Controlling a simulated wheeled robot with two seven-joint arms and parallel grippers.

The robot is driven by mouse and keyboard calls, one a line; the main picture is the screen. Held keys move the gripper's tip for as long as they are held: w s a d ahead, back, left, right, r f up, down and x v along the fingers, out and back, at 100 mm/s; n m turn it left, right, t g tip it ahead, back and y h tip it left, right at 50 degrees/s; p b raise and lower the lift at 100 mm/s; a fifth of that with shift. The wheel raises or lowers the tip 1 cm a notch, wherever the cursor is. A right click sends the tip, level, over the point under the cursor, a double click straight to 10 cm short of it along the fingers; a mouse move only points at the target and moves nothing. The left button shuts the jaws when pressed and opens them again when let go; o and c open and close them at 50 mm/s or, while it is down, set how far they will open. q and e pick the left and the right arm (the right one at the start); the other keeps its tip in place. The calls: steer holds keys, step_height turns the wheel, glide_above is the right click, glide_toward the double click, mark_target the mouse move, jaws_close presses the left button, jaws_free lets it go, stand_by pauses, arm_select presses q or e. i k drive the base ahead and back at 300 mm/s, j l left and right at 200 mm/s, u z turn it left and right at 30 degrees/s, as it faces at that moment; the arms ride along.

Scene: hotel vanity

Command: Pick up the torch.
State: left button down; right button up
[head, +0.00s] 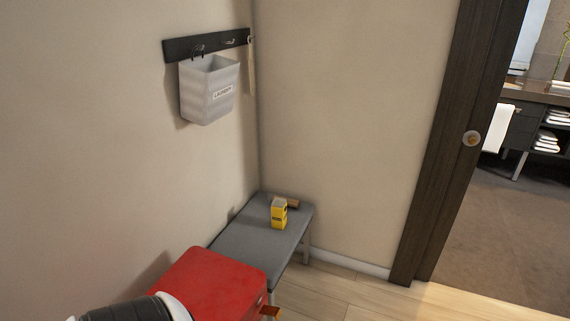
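A grey bench (245,245) stands against the left wall and reaches into the corner. On its far end stands a small yellow box-like item (279,215) with dark markings and a pale top. A short brown cylinder (293,204) lies just behind it to the right, partly hidden; it may be the torch, but it is too small to be sure. A black and white rounded part at the bottom left looks like part of my arm, well short of these items.
A large red box (215,283) sits at the bench's near end. A laundry bin (209,90) hangs from a dark hook rail (180,48) on the left wall. At right, a dark door frame (452,140) opens onto a vanity room. Floor right of the bench is clear.

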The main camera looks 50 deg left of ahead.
mark_target(279, 216)
steer(key=i+u, duration=0.3)
steer(key=u, duration=0.15)
steer(key=i+u, duration=0.45)
steer(key=i+l+u, duration=0.2)
steer(key=u, duration=0.25)
steer(key=i+l+u, duration=0.25)
steer(key=u, duration=0.25)
